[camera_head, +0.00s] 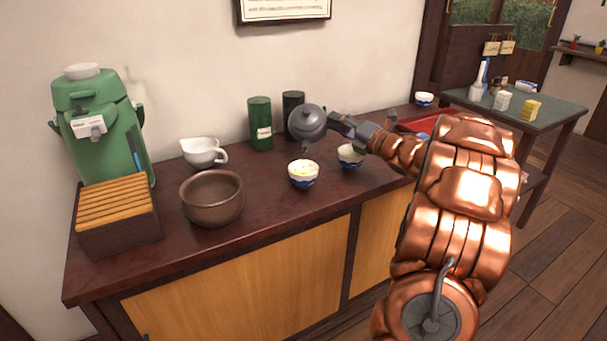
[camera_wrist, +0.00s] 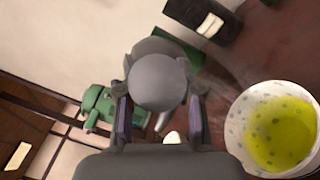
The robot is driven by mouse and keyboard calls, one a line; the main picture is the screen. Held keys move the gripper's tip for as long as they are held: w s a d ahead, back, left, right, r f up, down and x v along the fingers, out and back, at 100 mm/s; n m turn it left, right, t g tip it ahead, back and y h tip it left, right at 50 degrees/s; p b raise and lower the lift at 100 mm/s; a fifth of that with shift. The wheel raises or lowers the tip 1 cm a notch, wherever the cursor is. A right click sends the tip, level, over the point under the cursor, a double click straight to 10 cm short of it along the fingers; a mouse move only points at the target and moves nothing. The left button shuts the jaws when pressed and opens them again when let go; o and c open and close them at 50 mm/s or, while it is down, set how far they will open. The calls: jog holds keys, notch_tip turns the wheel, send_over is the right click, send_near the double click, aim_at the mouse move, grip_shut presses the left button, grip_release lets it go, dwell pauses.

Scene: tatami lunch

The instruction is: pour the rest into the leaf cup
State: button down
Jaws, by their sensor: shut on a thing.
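My gripper (camera_head: 332,121) is shut on a dark grey teapot (camera_head: 307,121), held above the counter with its spout pointing down. In the wrist view the teapot (camera_wrist: 158,82) sits between my fingers (camera_wrist: 160,112). A white cup with a blue lower part (camera_head: 303,178) stands below the spout, with pale yellow showing inside. A similar cup (camera_head: 350,157) stands to its right, below my gripper. In the wrist view a speckled white cup (camera_wrist: 237,122) holds yellow-green liquid. I cannot tell which cup bears the leaf. No stream of liquid is clear.
Green (camera_head: 260,124) and black canisters (camera_head: 291,104) stand behind the teapot. A white pitcher (camera_head: 203,152), brown bowl (camera_head: 211,198), slatted wooden box (camera_head: 118,232) and green dispenser (camera_head: 104,125) are on the left. A red tray (camera_head: 420,122) and another cup (camera_head: 424,99) are on the right.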

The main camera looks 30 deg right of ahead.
jog(key=shift+s+a+r+n+t+b, duration=0.15)
jog(key=shift+r+n+t+b, duration=0.25)
jog(key=shift+b, duration=0.4)
jog(key=shift+f+b, duration=0.15)
jog(key=shift+b, duration=0.35)
jog(key=shift+s+a+r+n+t+y+b, duration=0.25)
jog(key=shift+n+b, duration=0.25)
jog(key=shift+b, duration=1.1)
jog(key=shift+s+a+r+n+t+y+b, duration=0.2)
jog(key=shift+n+b, duration=0.3)
jog(key=shift+b, duration=1.05)
jog(key=n+b, duration=0.1)
jog(key=b, duration=0.2)
jog(key=s+n+y+b, duration=0.1)
jog(key=b, duration=0.3)
jog(key=shift+a+r+t, duration=0.2)
jog(key=shift+a+t, duration=0.1)
jog(key=shift+t, duration=0.05)
jog(key=s+n+y+b, duration=0.1)
jog(key=s+a+n+y+b, duration=0.1)
jog(key=n+b, duration=0.1)
jog(key=a+n+y+b, duration=0.1)
jog(key=b, duration=0.1)
jog(key=shift+s+a+r+n+t, duration=0.15)
jog(key=shift+s+a+n+t, duration=0.1)
jog(key=shift+s+n+t, duration=0.15)
jog(key=shift+s+a+n+y, duration=0.2)
jog(key=shift+n+y, duration=0.25)
jog(key=shift+n, duration=0.05)
